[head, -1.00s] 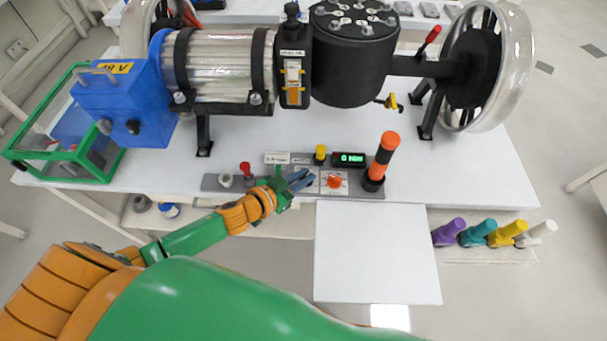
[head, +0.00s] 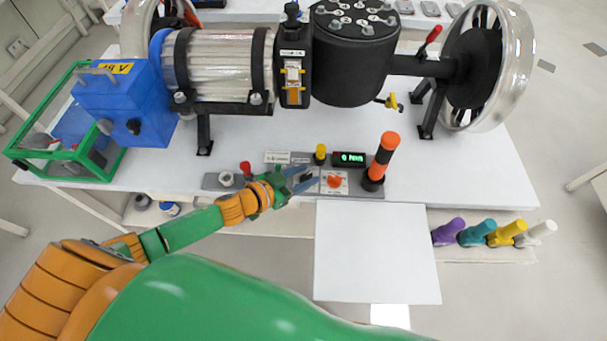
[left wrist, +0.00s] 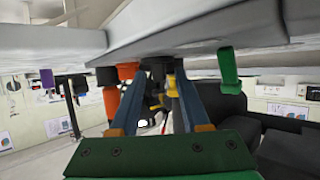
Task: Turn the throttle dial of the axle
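The grey control panel (head: 212,182) lies along the front edge of the white table below the axle rig. On it are an orange dial (head: 334,181) on a white plate, a yellow knob (head: 320,152), a red knob (head: 245,168) and a pale round knob (head: 227,179). The small labels are unreadable, so I cannot tell which is the throttle dial. My left gripper (head: 306,179) is over the panel, just left of the orange dial, its blue fingers apart. A small dark part shows between them. In the left wrist view the fingers (left wrist: 158,82) are also apart. My right gripper is not in view.
A lit green display (head: 348,159) and an orange-black handle (head: 380,160) stand right of the gripper. The motor (head: 218,65) and wheel (head: 487,68) are behind. A blue box (head: 125,105) and green-framed case (head: 60,171) are at left. The white board (head: 376,255) in front is bare.

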